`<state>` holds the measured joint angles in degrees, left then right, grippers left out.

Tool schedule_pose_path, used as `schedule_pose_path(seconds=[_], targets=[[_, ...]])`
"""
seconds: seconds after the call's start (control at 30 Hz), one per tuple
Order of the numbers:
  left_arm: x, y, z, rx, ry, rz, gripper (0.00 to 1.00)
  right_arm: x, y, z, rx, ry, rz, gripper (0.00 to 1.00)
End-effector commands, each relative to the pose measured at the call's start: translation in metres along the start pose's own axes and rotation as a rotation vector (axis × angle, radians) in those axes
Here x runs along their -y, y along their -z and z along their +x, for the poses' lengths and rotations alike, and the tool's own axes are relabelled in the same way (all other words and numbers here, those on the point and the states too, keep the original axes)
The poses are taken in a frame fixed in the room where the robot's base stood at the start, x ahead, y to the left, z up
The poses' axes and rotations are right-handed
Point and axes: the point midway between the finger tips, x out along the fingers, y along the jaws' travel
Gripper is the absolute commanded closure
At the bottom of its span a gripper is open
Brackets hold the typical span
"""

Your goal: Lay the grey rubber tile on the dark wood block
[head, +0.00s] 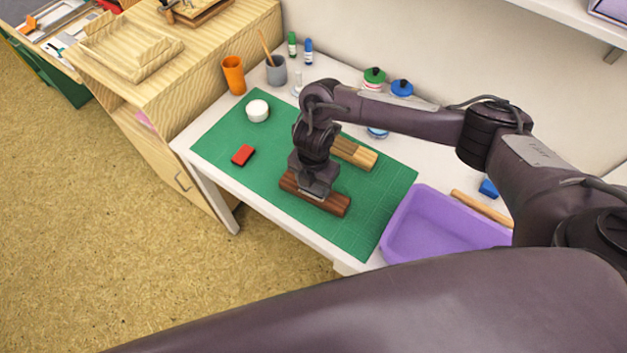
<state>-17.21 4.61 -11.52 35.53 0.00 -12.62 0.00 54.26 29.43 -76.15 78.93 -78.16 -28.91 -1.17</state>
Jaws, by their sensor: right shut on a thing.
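The dark wood block (334,205) lies on the green mat near its front edge, long and low, its middle covered by my right gripper. My right gripper (314,193) points down right over the block, close to its top face. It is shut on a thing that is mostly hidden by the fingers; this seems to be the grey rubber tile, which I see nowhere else. I cannot tell whether the tile touches the block. My left gripper is not in view.
The green mat (290,225) also bears a light wood block (362,158) behind the gripper, a red inkpad (243,155) and a white round pot (258,110). A purple bin (425,235) stands to the right. Cups and small bottles line the back. The mat's left part has free room.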

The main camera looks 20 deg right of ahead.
Motion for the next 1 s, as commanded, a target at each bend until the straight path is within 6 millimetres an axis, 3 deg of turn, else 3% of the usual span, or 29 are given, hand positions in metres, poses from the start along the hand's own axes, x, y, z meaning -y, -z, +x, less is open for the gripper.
schedule_pose_path(seconds=[0.37,0.4,0.57,0.87,1.0], targets=[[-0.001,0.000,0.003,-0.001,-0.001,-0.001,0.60,0.000,0.000,0.004,0.000,0.000,0.000,0.64],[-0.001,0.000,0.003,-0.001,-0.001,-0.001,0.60,0.000,0.000,0.004,0.000,0.000,0.000,0.37],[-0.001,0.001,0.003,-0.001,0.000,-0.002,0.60,0.000,0.000,0.004,0.000,0.000,0.000,0.17],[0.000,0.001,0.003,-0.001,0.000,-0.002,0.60,0.000,0.000,0.002,0.000,-0.001,-0.001,0.17],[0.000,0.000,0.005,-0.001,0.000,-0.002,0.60,-0.001,0.000,-0.014,-0.001,-0.002,-0.002,0.17]])
